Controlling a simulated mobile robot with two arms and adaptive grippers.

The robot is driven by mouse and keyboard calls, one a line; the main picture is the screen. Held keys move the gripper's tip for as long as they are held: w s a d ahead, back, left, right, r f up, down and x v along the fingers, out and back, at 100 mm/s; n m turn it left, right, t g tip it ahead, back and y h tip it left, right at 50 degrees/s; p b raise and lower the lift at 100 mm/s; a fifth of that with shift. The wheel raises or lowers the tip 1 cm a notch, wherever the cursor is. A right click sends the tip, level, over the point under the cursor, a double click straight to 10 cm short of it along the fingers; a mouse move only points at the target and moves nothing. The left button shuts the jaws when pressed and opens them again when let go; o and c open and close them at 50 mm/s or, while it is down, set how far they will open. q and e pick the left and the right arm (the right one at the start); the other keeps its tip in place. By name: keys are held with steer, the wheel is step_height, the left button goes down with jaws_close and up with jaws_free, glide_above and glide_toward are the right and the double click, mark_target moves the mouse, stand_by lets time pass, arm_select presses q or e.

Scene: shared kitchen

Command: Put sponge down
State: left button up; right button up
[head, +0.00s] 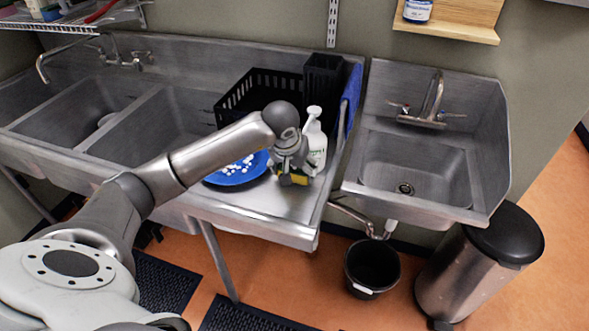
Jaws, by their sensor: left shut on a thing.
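My left gripper (288,178) is over the steel drainboard (262,206) at the right end of the large sink unit. It is shut on the sponge (301,179), which shows as a small yellow patch under the fingers. The gripper hides most of the sponge. The sponge is low, close to the drainboard; I cannot tell whether it touches the surface. My right gripper is not in view.
A blue plate (235,175) with white bits lies to the left. A black rack (262,88) is behind. The drainboard's front is clear.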

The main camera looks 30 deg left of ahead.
arm_select(q)
steer(key=shift+f, duration=0.85)
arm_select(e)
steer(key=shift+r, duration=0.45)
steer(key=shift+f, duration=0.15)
arm_select(q)
steer(key=shift+f, duration=0.2)
steer(key=o, duration=0.7)
steer(key=shift+r, duration=0.1)
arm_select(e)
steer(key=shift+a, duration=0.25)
